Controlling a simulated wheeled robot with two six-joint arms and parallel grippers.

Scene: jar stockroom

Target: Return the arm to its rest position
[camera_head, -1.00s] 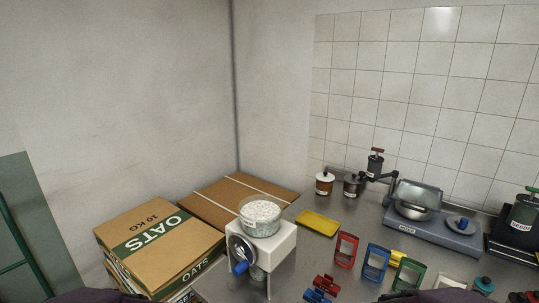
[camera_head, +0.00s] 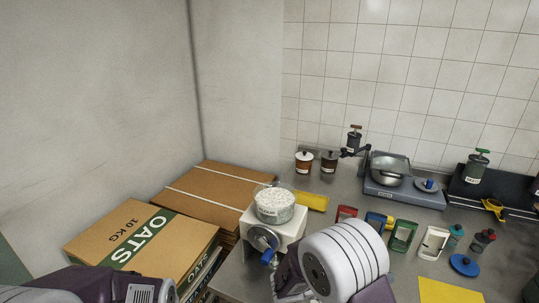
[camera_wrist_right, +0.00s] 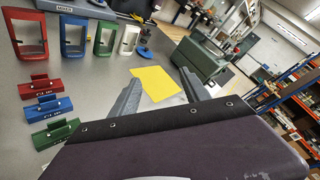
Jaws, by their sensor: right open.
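My right arm (camera_head: 345,258), with a white ringed joint and purple covers, rises at the bottom centre of the head view, in front of the counter. Its gripper is not visible in the head view. In the right wrist view my right gripper (camera_wrist_right: 160,88) has its two grey fingers spread apart with nothing between them. It points over the grey counter, with a yellow mat (camera_wrist_right: 157,84) beyond the fingers. My left arm (camera_head: 110,288) shows at the lower left of the head view, in front of the oats box. My left gripper is out of view.
A white dispenser (camera_head: 290,222) with a clear bowl stands beside the oats box (camera_head: 135,240). Coloured frames, including a green one (camera_head: 403,236), stand behind my right arm. Red (camera_wrist_right: 40,82), blue and green clips stand on the counter. A scale (camera_head: 400,197) is farther back.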

